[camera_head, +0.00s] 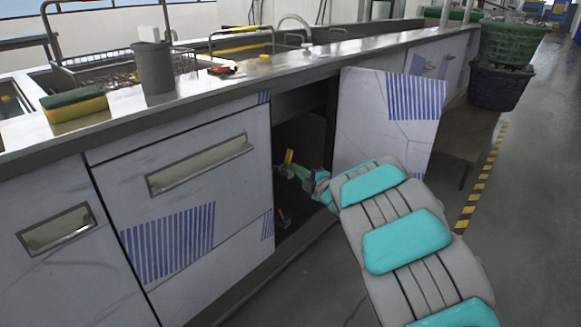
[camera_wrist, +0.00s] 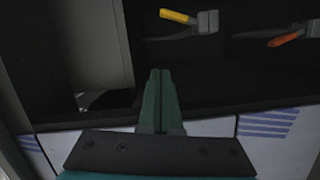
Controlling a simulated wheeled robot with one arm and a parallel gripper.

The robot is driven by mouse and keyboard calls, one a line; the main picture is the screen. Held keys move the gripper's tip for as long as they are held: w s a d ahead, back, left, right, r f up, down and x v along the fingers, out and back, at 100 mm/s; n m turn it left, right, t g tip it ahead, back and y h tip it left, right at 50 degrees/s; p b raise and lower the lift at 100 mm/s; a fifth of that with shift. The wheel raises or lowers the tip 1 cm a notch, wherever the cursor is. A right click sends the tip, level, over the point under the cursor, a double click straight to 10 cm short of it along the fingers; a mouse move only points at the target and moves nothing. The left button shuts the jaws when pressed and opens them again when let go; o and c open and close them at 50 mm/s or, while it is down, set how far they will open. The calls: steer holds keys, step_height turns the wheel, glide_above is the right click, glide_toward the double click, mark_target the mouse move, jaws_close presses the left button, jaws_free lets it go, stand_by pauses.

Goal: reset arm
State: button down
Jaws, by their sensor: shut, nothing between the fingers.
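My arm reaches from the lower right into the dark open cabinet (camera_head: 305,103) under the counter. My gripper (camera_head: 284,172) is at the opening. In the wrist view, the green fingers of my gripper (camera_wrist: 160,72) are shut together with nothing between them. A yellow-handled tool with a grey end (camera_wrist: 178,16) lies in the cabinet beyond the fingertips, apart from them. Its yellow part (camera_head: 289,157) shows just above my gripper in the head view. An orange-handled tool (camera_wrist: 287,40) lies to the right in the wrist view; its orange part (camera_head: 282,213) shows lower in the head view.
The open cabinet door (camera_head: 388,118) stands right of the opening, close behind my arm. A closed drawer front (camera_head: 190,190) is at the left. The counter holds a grey cup (camera_head: 154,68) and a sponge (camera_head: 75,105). Stacked baskets (camera_head: 505,60) stand at right; the floor aisle beyond is clear.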

steer(key=shift+s+d+r, duration=0.1)
steer(key=shift+s+d, duration=0.15)
steer(key=shift+s, duration=0.05)
steer(key=shift+d, duration=0.1)
steer(key=s+d+r+m+h+p, duration=0.1)
steer(key=s+d+r+m+h, duration=0.15)
steer(key=d+m+h, duration=0.45)
steer(key=s+d+r+m+h+p, duration=0.1)
steer(key=s+d+r+m+h, duration=0.2)
steer(key=d, duration=0.9)
steer(key=s+d+m+g+h, duration=0.3)
steer(key=s+d+m, duration=0.1)
steer(key=s+d, duration=0.15)
steer(key=s+f+m+g+p, duration=0.15)
steer(key=s+m+g, duration=0.45)
steer(key=s, duration=1.5)
steer(key=s+a+m+g+y, duration=0.1)
steer(key=s+a+g, duration=0.2)
steer(key=s, duration=0.9)
steer(key=s+a+f+m+g+y+p, duration=0.1)
steer(key=s+a+m+g, duration=0.1)
steer(key=s, duration=1.1)
steer(key=shift+a+m+g, duration=0.3)
steer(key=shift+a+g, duration=0.5)
steer(key=shift+a, duration=0.45)
